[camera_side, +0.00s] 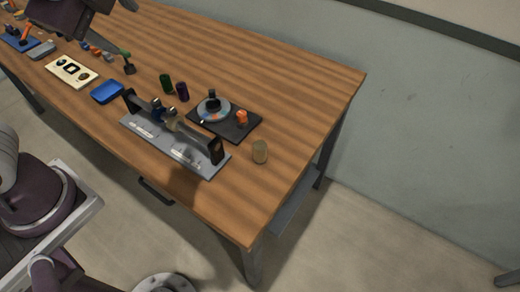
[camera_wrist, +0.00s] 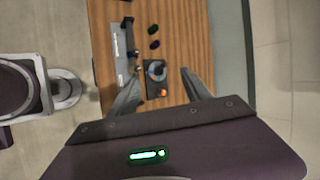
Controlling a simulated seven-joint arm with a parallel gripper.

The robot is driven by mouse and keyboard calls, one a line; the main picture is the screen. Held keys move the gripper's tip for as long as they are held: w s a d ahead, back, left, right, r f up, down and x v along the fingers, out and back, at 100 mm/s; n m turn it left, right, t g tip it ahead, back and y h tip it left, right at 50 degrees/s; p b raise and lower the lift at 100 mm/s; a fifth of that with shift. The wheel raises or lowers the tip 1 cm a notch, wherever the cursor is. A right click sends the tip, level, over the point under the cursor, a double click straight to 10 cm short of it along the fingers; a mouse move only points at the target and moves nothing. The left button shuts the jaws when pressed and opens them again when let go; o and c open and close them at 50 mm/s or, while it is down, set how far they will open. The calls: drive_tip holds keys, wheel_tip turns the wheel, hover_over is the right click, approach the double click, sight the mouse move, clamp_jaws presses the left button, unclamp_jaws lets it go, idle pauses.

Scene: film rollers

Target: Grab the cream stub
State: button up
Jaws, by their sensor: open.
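The cream stub (camera_side: 260,152) is a short, pale tan cylinder standing upright on the wooden table near its right end. I cannot make it out in the wrist view, where my gripper covers the lower part of the scene. My gripper (camera_wrist: 160,76) has its two fingers spread wide with nothing between them. In the side view, part of it shows at the upper left, high above the table and far from the stub.
A grey roller stand (camera_side: 175,145) with black end posts is left of the stub. A black plate (camera_side: 240,131) bears a grey disc and an orange piece (camera_side: 241,118). Green (camera_side: 165,84) and purple (camera_side: 182,91) cylinders stand behind. The tabletop right of the stub is clear.

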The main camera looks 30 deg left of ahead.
drive_tip(key=w+d+m+t, duration=0.3)
drive_tip(key=w+d+m, duration=0.3)
drive_tip(key=w+m, duration=0.15)
drive_tip(key=m+t+h, duration=0.2)
drive_tip(key=m+t, duration=0.2)
drive_tip(key=m, duration=0.6)
hover_over(264, 143)
drive_tip(key=s+d, duration=0.1)
drive_tip(key=s, duration=0.4)
wheel_tip(264, 143, down, 2)
drive_tip(key=f, duration=3)
drive_tip(key=shift+a+f, duration=0.2)
drive_tip(key=shift+f, duration=0.2)
drive_tip(key=shift+y, duration=0.4)
drive_tip(key=x, duration=0.6)
drive_tip(key=shift+w+f, duration=0.1)
drive_tip(key=shift+f, duration=0.3)
drive_tip(key=shift+w+f, duration=0.15)
drive_tip(key=shift+w, duration=0.2)
clamp_jaws()
